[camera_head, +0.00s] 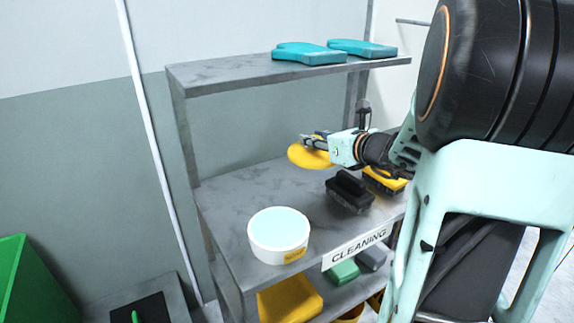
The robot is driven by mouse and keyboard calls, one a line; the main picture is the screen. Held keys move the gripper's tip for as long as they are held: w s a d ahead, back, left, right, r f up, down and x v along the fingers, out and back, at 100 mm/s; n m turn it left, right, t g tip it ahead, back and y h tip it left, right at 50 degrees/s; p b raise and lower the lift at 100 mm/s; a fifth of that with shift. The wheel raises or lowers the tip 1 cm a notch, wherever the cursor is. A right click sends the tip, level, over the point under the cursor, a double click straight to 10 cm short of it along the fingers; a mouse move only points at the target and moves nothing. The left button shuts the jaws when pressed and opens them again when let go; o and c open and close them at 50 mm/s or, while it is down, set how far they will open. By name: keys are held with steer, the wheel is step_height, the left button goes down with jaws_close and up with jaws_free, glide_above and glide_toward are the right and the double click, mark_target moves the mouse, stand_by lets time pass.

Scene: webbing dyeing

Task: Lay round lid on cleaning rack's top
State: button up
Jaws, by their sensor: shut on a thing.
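The round lid (304,157) is a yellow disc. My gripper (312,143) is shut on its edge and appears to hold it above the rack's middle shelf, below the top shelf; the exact gap to the surface is hard to tell. The fingers hide part of the lid. The cleaning rack's top (215,76) is a grey shelf. Two teal gloves or mitts lie on it, one near its middle (309,54) and one to the right (362,48). The left part of the top is bare.
On the middle shelf (232,205) stand a white round tub (278,238) with a pale blue top, a black brush (349,192) and a yellow brush (385,181). A "CLEANING" sign (357,248) is on its front edge. The rack's uprights flank the space. A green bin (22,290) stands lower left.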

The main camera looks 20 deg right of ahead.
steer(key=w, duration=0.1)
steer(key=w+a+f, duration=0.2)
steer(key=w, duration=0.1)
steer(key=shift+w+f, duration=0.1)
steer(key=shift+f, duration=0.05)
steer(key=w+f, duration=0.1)
steer(key=w+a+f, duration=0.1)
steer(key=f, duration=0.1)
steer(key=w+f+b, duration=0.1)
steer(key=f, duration=0.1)
steer(key=shift+w+a, duration=0.25)
steer(key=shift+a, duration=0.05)
steer(key=shift+w+a+f, duration=0.1)
steer(key=shift+w+f, duration=0.05)
steer(key=shift+f, duration=0.75)
steer(key=shift+w+f, duration=0.1)
steer(key=shift+f, duration=0.75)
steer(key=shift+b, duration=0.3)
steer(key=shift+f, duration=0.2)
steer(key=o, duration=1.2)
steer(key=shift+r, duration=0.1)
steer(key=shift+c, duration=0.2)
